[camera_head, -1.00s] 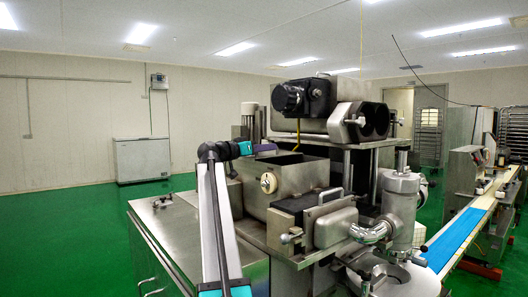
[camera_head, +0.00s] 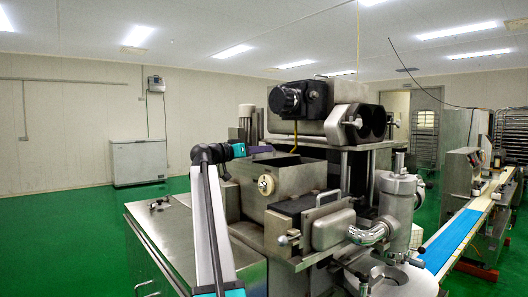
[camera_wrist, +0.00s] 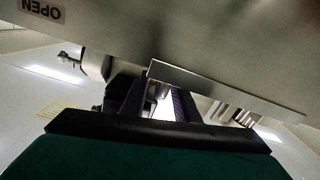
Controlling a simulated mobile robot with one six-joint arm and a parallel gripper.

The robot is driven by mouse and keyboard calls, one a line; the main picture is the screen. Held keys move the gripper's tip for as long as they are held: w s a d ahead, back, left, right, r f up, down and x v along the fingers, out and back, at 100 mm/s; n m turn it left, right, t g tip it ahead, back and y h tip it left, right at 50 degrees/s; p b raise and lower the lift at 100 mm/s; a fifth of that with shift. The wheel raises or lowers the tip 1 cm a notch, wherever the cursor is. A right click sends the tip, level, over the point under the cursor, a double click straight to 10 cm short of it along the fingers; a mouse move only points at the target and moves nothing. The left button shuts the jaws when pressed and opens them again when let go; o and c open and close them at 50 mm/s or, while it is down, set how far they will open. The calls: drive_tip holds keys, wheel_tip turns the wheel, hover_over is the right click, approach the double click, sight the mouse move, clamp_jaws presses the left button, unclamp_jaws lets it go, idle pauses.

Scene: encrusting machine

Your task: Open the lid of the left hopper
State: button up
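My gripper (camera_head: 262,150) is at the hopper's far left rim, small and partly hidden. In the wrist view, a broad grey metal panel with an "OPEN" label (camera_wrist: 42,10) fills the top, and a thin metal strip (camera_wrist: 230,92) runs along below it. My gripper's dark fingers (camera_wrist: 160,104) are apart near the strip. I cannot tell whether they touch it.
A black motor and steel drum (camera_head: 345,118) sit above and behind the hopper. A covered steel housing with a handle (camera_head: 333,228) and pipes are at its right. A flat steel cabinet top (camera_head: 165,222) lies left, with open green floor beyond. A blue conveyor (camera_head: 450,240) is far right.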

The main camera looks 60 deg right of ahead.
drive_tip(key=b+v, duration=0.2)
drive_tip(key=v, duration=1)
drive_tip(key=shift+a, duration=0.15)
